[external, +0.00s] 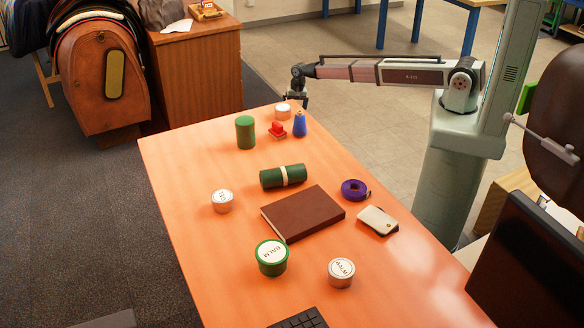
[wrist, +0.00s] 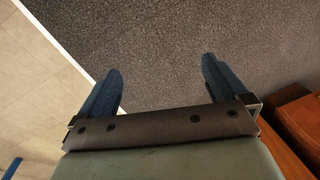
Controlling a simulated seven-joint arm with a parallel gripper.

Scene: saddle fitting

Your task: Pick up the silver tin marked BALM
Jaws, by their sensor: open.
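The silver tin marked BALM (external: 341,273) stands upright near the front of the orange table, lid up. A larger green tin (external: 271,258), also marked BALM, stands to its left. Another silver tin (external: 222,201) with a different, hard-to-read label stands at the left. A third pale tin (external: 283,112) stands at the far end, its label unreadable. My gripper (external: 303,98) is above the far edge of the table, far from the silver BALM tin. In the wrist view my gripper (wrist: 162,72) is open and empty, with only floor and furniture beyond it.
A brown book (external: 303,213) lies mid-table, with a green roll (external: 283,176), a purple strap coil (external: 354,190) and a white pouch (external: 378,220) around it. A green cylinder (external: 245,132), a red object (external: 277,130) and a blue cone (external: 300,124) stand near my gripper. A dark keyboard (external: 298,319) lies at the front.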

